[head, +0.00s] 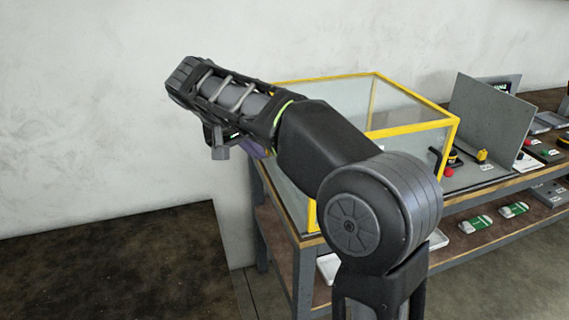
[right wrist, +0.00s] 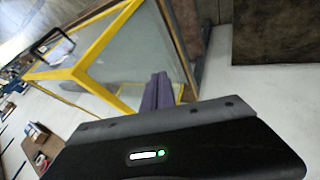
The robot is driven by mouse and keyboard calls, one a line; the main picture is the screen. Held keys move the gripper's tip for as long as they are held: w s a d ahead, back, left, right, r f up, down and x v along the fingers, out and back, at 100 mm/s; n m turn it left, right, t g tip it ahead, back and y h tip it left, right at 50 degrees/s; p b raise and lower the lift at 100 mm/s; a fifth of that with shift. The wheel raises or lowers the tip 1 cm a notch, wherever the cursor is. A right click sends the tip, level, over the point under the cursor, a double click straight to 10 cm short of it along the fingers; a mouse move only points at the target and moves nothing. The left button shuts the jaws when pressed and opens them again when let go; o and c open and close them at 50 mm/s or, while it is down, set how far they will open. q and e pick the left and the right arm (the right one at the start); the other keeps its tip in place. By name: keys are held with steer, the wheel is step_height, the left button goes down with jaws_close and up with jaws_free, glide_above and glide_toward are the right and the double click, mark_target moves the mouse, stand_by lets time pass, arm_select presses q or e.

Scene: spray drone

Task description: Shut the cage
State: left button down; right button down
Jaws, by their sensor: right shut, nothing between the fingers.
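The cage (head: 412,126) is a clear-walled box with a yellow frame, standing on the bench. My right arm hides much of its near left side. A black handle (head: 436,158) shows at its right side. I cannot tell how far any door stands open. In the right wrist view the yellow frame (right wrist: 84,76), a clear panel and the black handle (right wrist: 52,43) show. My right gripper (head: 260,151) is shut and empty, mostly behind my arm, left of the cage. Its purple fingers (right wrist: 158,90) show in the wrist view beside the frame; contact is unclear. My left gripper is not in view.
A grey upright panel (head: 489,122) stands right of the cage, with small red, yellow and black items around it. The bench's lower shelf (head: 473,238) holds green-and-white packs (head: 514,210).

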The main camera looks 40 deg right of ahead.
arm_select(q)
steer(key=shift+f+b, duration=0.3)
arm_select(e)
steer(key=d+f, duration=0.8)
steer(key=d, duration=0.1)
steer(key=shift+w+d, duration=0.2)
steer(key=shift+w, duration=0.15)
